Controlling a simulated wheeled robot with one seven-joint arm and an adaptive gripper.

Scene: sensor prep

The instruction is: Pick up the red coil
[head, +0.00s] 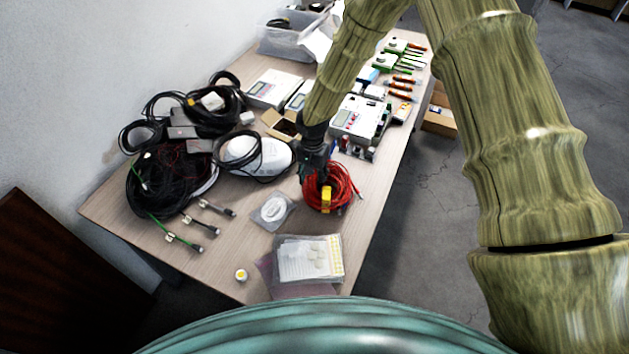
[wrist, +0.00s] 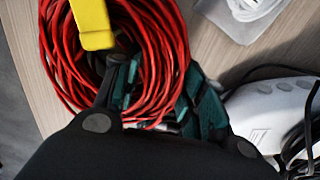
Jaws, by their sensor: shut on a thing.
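The red coil (head: 345,186) is a bundle of red cable with a yellow tag (head: 326,197), on the wooden table near its right edge. It also fills the upper left of the wrist view (wrist: 165,35), with the yellow tag (wrist: 92,22) at the top. My gripper (head: 316,172) reaches down onto the coil from above. In the wrist view my gripper (wrist: 155,95) has its dark green fingers on either side of red strands and is shut on them. I cannot tell whether the coil is clear of the table. The fingertips are partly hidden by the strands.
A white rounded device (head: 258,152) with a black cable stands left of the coil. A clear bag with a white cable (head: 272,211) and a bag of papers (head: 308,260) lie nearer. Black cable bundles (head: 165,185) fill the left side. Instruments (head: 355,120) stand behind.

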